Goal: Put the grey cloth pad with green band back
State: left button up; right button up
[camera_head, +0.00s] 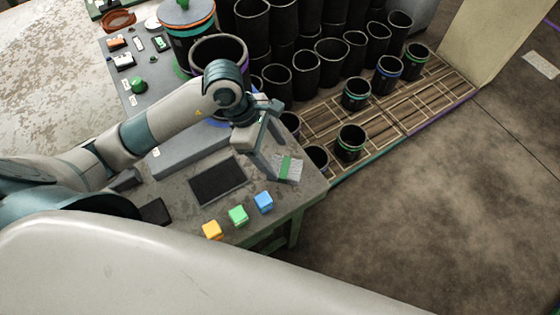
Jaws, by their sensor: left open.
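The grey cloth pad with a green band (288,170) lies at the right corner of the grey worktable (185,172). My left gripper (274,162) is open just above and to the left of the pad. Its fingers point down toward the table, and one fingertip overlaps the pad's left edge in the picture. I cannot tell whether the fingers touch the pad. My right gripper is not in view.
A dark rectangular mat (217,181) lies left of the pad. Orange (212,230), green (238,215) and blue (264,202) blocks stand along the table's front edge. Several black sleeves stand on a slatted wooden platform (400,110) behind. Open floor lies at right.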

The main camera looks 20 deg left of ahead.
pick_arm(q)
jog(key=b+v, duration=0.1)
jog(key=v, duration=0.5)
jog(key=shift+r+b, duration=0.3)
jog(key=shift+r, duration=0.1)
jog(key=shift+s+f, duration=0.1)
dwell(0.3)
